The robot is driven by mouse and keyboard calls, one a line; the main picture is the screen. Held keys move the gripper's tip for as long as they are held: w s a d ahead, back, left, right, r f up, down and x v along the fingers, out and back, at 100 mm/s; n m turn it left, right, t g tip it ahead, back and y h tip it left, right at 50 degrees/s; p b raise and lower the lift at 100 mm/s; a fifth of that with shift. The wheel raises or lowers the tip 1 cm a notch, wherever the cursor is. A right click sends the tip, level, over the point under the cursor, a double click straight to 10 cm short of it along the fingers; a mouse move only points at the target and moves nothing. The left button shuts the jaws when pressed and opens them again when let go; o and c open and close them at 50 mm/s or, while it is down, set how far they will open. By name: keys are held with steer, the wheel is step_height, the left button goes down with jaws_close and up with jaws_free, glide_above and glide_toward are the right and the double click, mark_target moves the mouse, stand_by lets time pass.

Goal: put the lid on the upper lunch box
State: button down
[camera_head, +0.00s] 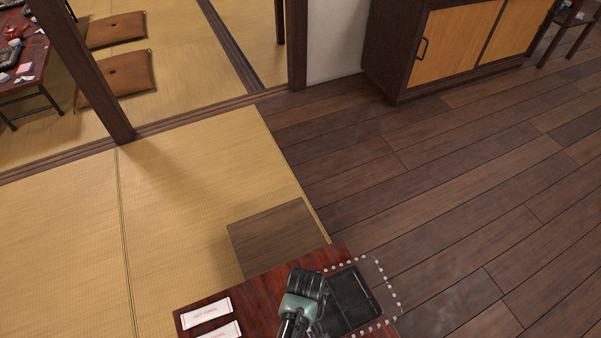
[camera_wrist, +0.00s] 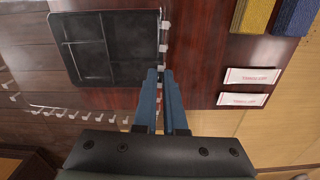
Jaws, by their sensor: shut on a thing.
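The lunch box (camera_wrist: 105,62) is black and divided into compartments, and sits on the dark red table (camera_wrist: 205,40). In the head view the box (camera_head: 351,297) is to the right of my gripper (camera_head: 318,295). My gripper (camera_wrist: 165,82) has blue fingers. It looks shut on the edge of a clear, flat lid (camera_wrist: 72,110) marked by white dots along its rim. In the head view the lid (camera_head: 390,290) spreads over the box and past the table's right edge. Its clear face is hard to see, so its height above the box cannot be told.
Two white towel packets (camera_head: 205,312) (camera_wrist: 252,76) lie on the table. A blue-grey item and a yellow item (camera_wrist: 256,15) are at its top right in the wrist view. Wooden floor (camera_head: 440,225) is clear at right.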

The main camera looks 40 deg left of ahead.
steer(key=shift+n, duration=0.5)
steer(key=shift+s+a+f+b, duration=0.1)
steer(key=shift+a+f+b, duration=0.1)
steer(key=shift+f+b, duration=1)
steer(key=shift+s+a+f+b, duration=0.2)
steer(key=shift+f+b, duration=0.75)
steer(key=shift+f, duration=0.45)
steer(key=shift+s+a+f+b, duration=0.1)
steer(key=shift+a+f+b, duration=0.1)
steer(key=shift+f+b, duration=1)
steer(key=shift+f, duration=1.3)
steer(key=shift+c, duration=1.8)
jaws_free()
steer(key=shift+r, duration=0.1)
step_height(320, 180, up, 8)
steer(key=p, duration=0.8)
